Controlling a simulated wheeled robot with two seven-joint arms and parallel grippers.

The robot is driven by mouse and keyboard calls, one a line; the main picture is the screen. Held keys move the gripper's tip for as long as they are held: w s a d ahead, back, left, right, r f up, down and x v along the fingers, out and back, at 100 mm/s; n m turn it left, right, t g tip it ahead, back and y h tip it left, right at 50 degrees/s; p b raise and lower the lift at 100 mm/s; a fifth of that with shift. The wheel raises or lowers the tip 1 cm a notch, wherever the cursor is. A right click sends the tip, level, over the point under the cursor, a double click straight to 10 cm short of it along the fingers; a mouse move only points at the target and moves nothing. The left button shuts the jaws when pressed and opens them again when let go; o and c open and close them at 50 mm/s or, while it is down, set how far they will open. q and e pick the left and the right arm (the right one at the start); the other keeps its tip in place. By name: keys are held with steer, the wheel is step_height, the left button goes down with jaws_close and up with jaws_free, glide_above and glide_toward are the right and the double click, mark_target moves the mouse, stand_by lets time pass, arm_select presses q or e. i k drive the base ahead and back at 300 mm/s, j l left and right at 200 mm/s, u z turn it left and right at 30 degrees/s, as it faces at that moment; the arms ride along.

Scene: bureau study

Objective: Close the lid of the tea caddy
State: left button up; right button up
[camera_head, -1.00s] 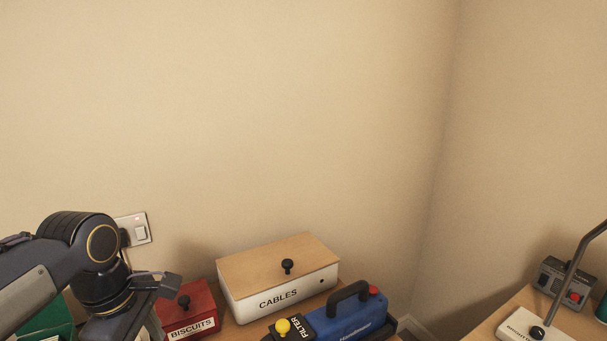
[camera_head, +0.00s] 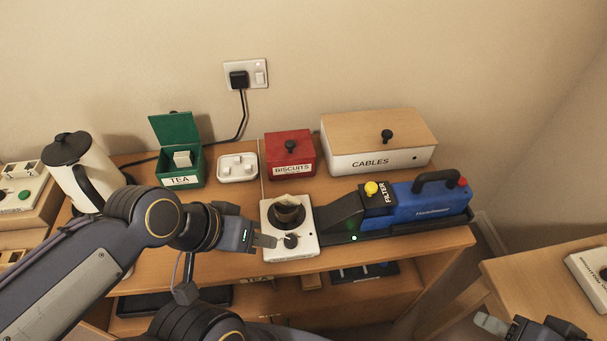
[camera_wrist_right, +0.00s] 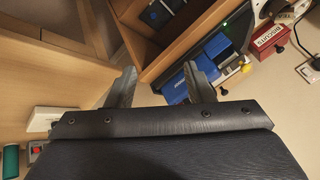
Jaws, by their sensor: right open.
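The green tea caddy (camera_head: 180,178), labelled TEA, stands at the back left of the desk in the head view. Its lid (camera_head: 175,129) is open and stands up at the back, and a pale block shows inside. My left gripper (camera_head: 264,240) is to the right of and nearer than the caddy, beside the knob of a white device; its finger gap cannot be made out. My right gripper (camera_head: 492,324) is at the bottom right of the head view, far from the caddy. In the right wrist view its two fingers (camera_wrist_right: 163,86) are apart with nothing between them.
A white dish (camera_head: 237,174), red BISCUITS box (camera_head: 289,164) and CABLES box (camera_head: 375,158) line the back. The white device (camera_head: 302,251) and blue vacuum (camera_head: 425,203) are in front. A kettle (camera_head: 84,183) stands left of the caddy. A black cord runs behind.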

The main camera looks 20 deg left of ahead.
mark_target(175, 128)
steer(key=u, duration=1.75)
